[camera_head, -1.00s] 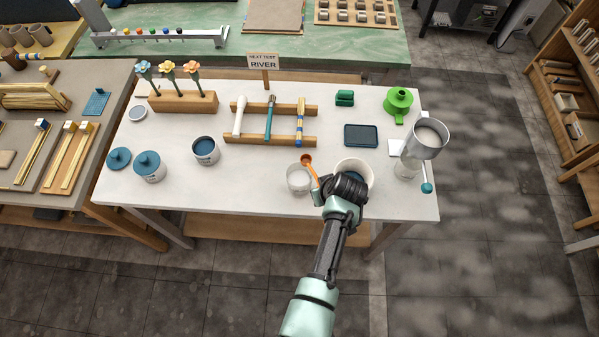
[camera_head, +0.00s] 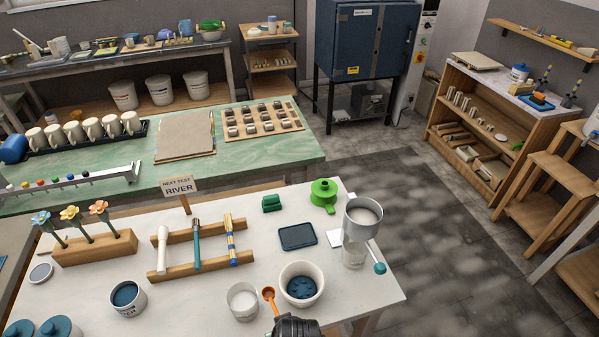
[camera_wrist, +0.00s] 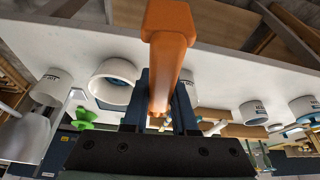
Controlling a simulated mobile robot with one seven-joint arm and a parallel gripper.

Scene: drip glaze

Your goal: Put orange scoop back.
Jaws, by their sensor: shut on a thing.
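The orange scoop (camera_head: 269,294) is held in my gripper (camera_head: 283,318), which is at the bottom of the head view and mostly cut off. In the wrist view the scoop (camera_wrist: 168,42) rises between the two dark fingers of my gripper (camera_wrist: 168,108), which are shut on it. In the head view the scoop's small round bowl shows between a clear cup with pale contents (camera_head: 243,309) and a white bowl with dark blue contents (camera_head: 302,297). Whether the scoop touches either vessel cannot be told.
A wooden rack (camera_head: 196,265) with several tools stands left of centre. A dark blue pad (camera_head: 298,237), a green funnel-like piece (camera_head: 324,194) and a metal cup on a stand (camera_head: 362,220) are behind and right. A blue-filled pot (camera_head: 127,299) is at left.

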